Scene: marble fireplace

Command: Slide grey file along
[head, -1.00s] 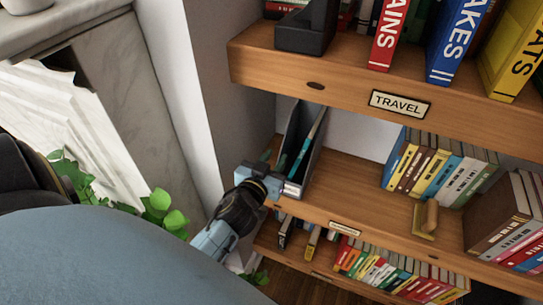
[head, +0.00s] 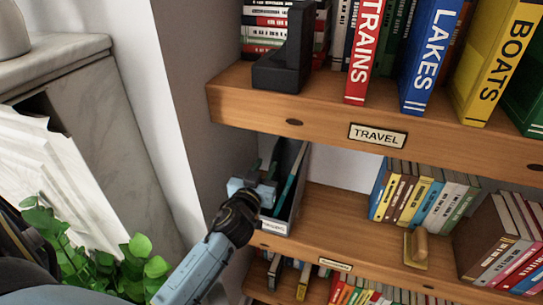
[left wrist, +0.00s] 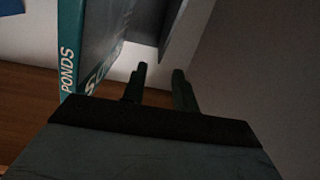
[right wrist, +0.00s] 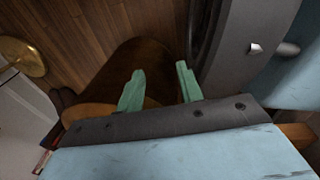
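The grey file (head: 291,205) stands upright at the left end of the middle shelf, close to the side wall. It is an upright holder with a white label low on its front and a teal book (left wrist: 72,50) in it, whose spine reads PONDS in the left wrist view. My left gripper (head: 263,172) is at the file's front, towards its left side. In the left wrist view its two fingers (left wrist: 158,75) are apart, with a grey wall of the file just beyond; I cannot tell whether they touch it. My right gripper (right wrist: 160,80) is open and empty.
The middle shelf (head: 335,215) is bare right of the file, up to a row of books (head: 425,195) and a small wooden-and-brass object (head: 416,247). The upper shelf (head: 290,110) overhangs the file. A leafy plant (head: 100,265) is at lower left.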

